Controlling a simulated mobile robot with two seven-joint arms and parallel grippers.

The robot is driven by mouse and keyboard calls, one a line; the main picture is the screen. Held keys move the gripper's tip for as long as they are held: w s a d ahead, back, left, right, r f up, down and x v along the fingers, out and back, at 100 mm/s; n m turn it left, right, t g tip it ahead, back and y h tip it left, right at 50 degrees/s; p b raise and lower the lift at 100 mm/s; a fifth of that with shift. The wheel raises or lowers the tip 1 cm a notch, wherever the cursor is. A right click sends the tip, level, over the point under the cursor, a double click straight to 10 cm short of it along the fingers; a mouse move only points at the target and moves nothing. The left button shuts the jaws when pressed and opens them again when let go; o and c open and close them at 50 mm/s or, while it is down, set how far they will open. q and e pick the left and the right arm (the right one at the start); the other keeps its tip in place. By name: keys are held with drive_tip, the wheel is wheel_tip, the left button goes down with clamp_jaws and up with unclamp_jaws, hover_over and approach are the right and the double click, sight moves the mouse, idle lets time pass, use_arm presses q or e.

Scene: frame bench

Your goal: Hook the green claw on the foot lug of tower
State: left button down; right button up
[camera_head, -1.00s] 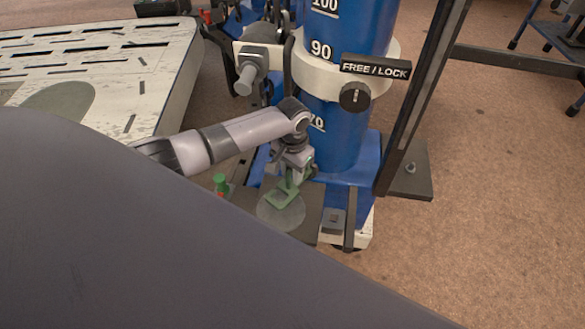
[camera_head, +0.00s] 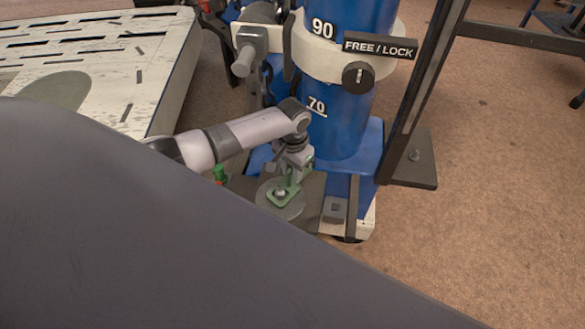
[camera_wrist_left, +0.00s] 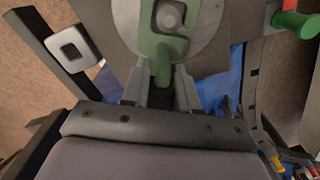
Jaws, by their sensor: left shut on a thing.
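The green claw (camera_head: 289,189) is a flat hook held low at the foot of the blue tower (camera_head: 338,125). My left gripper (camera_head: 295,170) is shut on the claw's stem. In the left wrist view the claw (camera_wrist_left: 153,42) curves beside and around a pale round stud, the lug (camera_wrist_left: 169,17), on a grey disc (camera_wrist_left: 205,45). The hook's mouth faces right there. In the head view the lug (camera_head: 280,193) shows inside the claw's outline. I cannot tell whether the claw touches the lug or how deep it sits. My right gripper is out of view.
A dark upright post (camera_head: 425,80) rises right of the tower. A slotted pale platform (camera_head: 150,75) lies left. Carpet at right is open.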

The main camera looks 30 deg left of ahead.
use_arm(q)
drive_tip(key=shift+r, duration=0.1)
drive_tip(key=c, duration=0.8)
unclamp_jaws()
wheel_tip(320, 180, up, 6)
drive_tip(key=shift+r+p, duration=0.1)
drive_tip(key=shift+p, duration=0.75)
drive_tip(key=shift+r, duration=0.45)
